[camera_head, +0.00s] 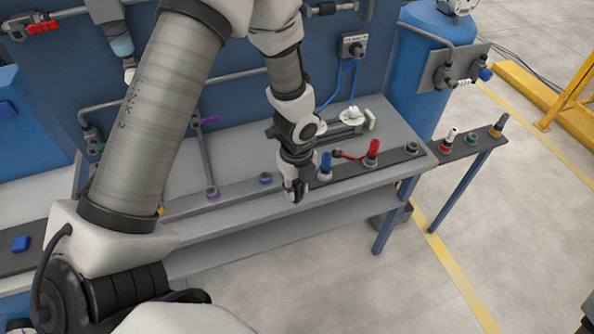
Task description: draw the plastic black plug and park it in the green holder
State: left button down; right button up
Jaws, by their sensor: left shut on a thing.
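My left gripper (294,190) points down at the front strip of the bench, between a blue-ringed socket and a blue plug. It is shut on a dark thing, taken to be the black plug, which the fingers hide almost fully. I cannot tell whether it still sits in a socket. The green holder (471,140) is a green ring on the narrow side rail at the right, and it looks empty. My right gripper is not in view.
The blue plug (325,165) stands close right of my gripper, with a red plug (372,150) and its hose farther right.

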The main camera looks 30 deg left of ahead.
pick_arm(q)
jog(key=shift+r+p, duration=2.55)
jog(key=shift+r, duration=0.15)
jog(key=shift+f, duration=0.15)
